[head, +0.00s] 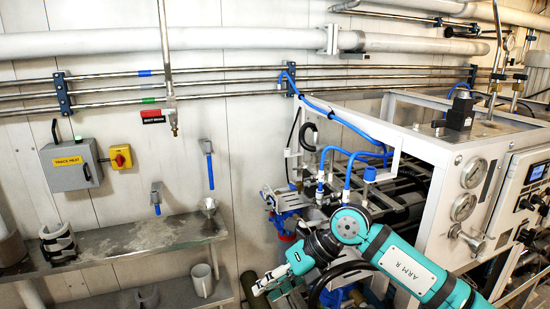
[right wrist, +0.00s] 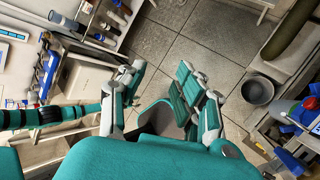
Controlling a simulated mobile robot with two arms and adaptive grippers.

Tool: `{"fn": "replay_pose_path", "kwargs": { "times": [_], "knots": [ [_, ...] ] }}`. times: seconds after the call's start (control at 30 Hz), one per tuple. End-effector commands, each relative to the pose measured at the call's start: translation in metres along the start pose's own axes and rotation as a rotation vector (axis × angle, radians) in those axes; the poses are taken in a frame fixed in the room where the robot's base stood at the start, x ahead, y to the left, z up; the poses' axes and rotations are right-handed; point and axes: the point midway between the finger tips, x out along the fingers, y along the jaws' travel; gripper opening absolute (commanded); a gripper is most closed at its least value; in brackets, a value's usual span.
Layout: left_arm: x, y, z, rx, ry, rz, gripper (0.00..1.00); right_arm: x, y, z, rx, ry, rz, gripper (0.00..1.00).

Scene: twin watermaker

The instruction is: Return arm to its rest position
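My right arm, teal and marked "ARM R", comes in from the lower right in the head view. My left gripper is not in view.
Blue hoses and gauges (head: 463,207) are on the machine. A grey bucket (right wrist: 257,91) stands right of the gripper in the wrist view.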

Motion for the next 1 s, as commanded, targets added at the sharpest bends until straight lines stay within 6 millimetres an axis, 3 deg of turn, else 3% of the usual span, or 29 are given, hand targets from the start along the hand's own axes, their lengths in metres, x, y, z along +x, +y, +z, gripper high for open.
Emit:
{"fn": "replay_pose_path", "kwargs": {
  "times": [0.03,0.13,0.2,0.3,0.37,0.43,0.57,0.7,0.8,0.9,1.0],
  "knots": [
    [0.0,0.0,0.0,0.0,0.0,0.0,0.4,0.017,0.037,-0.002,0.017,-0.072,0.182,0.33],
    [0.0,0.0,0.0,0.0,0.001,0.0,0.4,0.013,0.103,0.009,0.117,-0.273,0.538,0.33],
    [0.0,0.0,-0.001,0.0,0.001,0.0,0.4,-0.008,0.129,0.02,0.238,-0.429,0.754,0.33],
    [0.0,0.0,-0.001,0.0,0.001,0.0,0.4,-0.05,0.13,0.035,0.478,-0.661,1.008,0.33],
    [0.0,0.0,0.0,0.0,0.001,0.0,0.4,-0.074,0.111,0.04,0.656,-0.802,1.121,0.33],
    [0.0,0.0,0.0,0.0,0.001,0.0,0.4,-0.096,0.073,0.037,0.895,-0.964,1.213,0.33],
    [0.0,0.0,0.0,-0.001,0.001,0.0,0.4,-0.108,-0.017,0.001,1.38,-1.222,1.249,0.33],
    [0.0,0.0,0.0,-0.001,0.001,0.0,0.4,-0.088,-0.095,-0.07,1.862,-1.394,1.131,0.33],
    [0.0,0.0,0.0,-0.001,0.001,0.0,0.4,-0.064,-0.131,-0.133,2.182,-1.458,0.973,0.33],
    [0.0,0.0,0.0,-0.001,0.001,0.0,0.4,-0.041,-0.147,-0.196,2.45,-1.475,0.784,0.33],
    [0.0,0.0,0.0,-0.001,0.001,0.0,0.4,-0.025,-0.15,-0.244,2.64,-1.459,0.617,0.33]
  ]
}}
